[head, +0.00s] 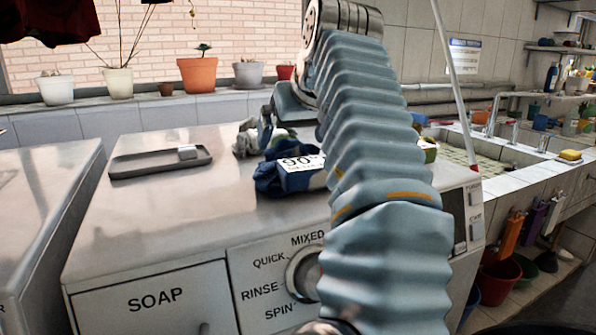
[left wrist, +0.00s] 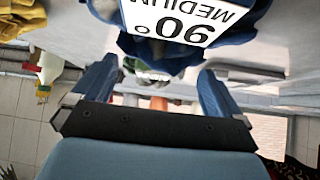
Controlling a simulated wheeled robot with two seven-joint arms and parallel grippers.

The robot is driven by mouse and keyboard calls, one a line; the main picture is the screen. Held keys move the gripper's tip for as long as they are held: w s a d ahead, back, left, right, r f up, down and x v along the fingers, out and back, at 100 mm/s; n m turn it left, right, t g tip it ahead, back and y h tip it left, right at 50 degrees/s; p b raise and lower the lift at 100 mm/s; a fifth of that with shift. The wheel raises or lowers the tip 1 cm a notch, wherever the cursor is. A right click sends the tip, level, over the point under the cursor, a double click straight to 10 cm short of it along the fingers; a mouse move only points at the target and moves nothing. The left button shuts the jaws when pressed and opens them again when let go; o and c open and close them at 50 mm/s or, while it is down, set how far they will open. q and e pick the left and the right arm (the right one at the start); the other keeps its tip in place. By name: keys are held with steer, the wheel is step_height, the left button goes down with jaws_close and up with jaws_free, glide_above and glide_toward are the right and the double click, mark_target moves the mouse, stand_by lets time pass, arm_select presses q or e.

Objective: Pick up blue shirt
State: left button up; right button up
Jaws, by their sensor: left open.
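The blue shirt (head: 268,180) is a crumpled bundle on the metal top of the washing machine, partly behind my left arm in the head view. A white label reading 90 (head: 300,164) covers part of it. In the left wrist view the blue cloth (left wrist: 247,22) lies at the top of the picture, with the label (left wrist: 175,20) over it. My left gripper (left wrist: 157,70) is open, its two blue fingers apart with no cloth gripped. It is close to the shirt. In the head view its fingers are mostly hidden. My right gripper is not in view.
A grey cloth (head: 246,140) lies just behind the shirt. A dark tray with soap (head: 160,162) sits on the machine top (head: 190,225) to the left. Potted plants (head: 198,73) line the windowsill behind. A tiled sink (head: 470,155) stands at right. The machine's front left top is clear.

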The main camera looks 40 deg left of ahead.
arm_select(q)
steer(key=shift+x, duration=1.35)
steer(key=c, duration=1)
steer(key=shift+o, duration=0.2)
steer(key=shift+r, duration=0.1)
